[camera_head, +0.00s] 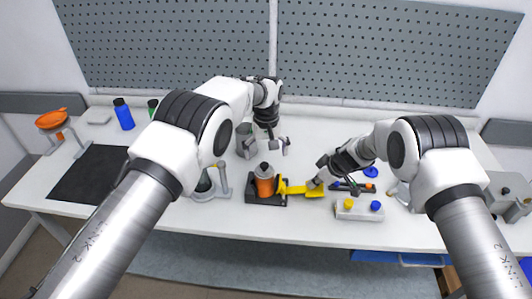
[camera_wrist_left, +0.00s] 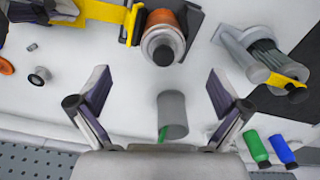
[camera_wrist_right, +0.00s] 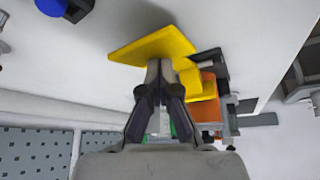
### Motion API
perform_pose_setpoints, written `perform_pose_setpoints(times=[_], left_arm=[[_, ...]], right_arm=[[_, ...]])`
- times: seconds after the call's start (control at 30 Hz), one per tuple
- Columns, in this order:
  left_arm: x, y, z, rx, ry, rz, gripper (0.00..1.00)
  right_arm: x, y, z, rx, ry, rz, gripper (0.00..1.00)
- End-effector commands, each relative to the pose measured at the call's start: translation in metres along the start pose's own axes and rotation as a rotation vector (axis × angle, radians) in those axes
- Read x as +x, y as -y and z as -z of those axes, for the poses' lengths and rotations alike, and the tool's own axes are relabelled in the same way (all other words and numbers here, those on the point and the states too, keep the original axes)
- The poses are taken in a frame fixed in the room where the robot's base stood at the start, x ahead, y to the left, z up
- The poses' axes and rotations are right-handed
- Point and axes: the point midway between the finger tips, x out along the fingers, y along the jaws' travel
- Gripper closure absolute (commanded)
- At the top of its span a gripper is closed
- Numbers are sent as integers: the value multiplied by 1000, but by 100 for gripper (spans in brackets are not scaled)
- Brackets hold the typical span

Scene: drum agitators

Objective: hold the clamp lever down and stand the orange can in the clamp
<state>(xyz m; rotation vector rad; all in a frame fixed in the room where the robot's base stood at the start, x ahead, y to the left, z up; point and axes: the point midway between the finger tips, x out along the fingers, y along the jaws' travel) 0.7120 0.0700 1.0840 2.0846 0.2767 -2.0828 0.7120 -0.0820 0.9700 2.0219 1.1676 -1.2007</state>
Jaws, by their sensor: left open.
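The orange can (camera_head: 264,183) with a grey top stands upright on the black base of the clamp (camera_head: 252,197), beside its yellow jaw part. It also shows in the left wrist view (camera_wrist_left: 161,24). The yellow clamp lever (camera_head: 305,192) reaches right from the clamp. My left gripper (camera_head: 268,147) is open and empty, behind and above the can and apart from it. My right gripper (camera_head: 317,184) is shut, with its fingertips at the yellow lever plate (camera_wrist_right: 150,46). The right wrist view shows the can (camera_wrist_right: 208,108) only partly, behind the lever.
A grey cup (camera_head: 246,141) stands beside my left gripper. A grey stand (camera_head: 210,187) is left of the clamp. A control box (camera_head: 352,210) with yellow and blue knobs is on the right. A blue bottle (camera_head: 124,115) and a black mat (camera_head: 82,180) are further left.

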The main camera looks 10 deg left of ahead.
Motion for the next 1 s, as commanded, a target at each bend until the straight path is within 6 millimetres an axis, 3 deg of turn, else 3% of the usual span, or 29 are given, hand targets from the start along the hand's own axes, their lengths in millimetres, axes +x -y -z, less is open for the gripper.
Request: perform_pose_setpoints(times=[1.0], left_arm=[[0,0,0,0,0,0,0]], right_arm=[[-65,0,35,-1,0,0,100]])
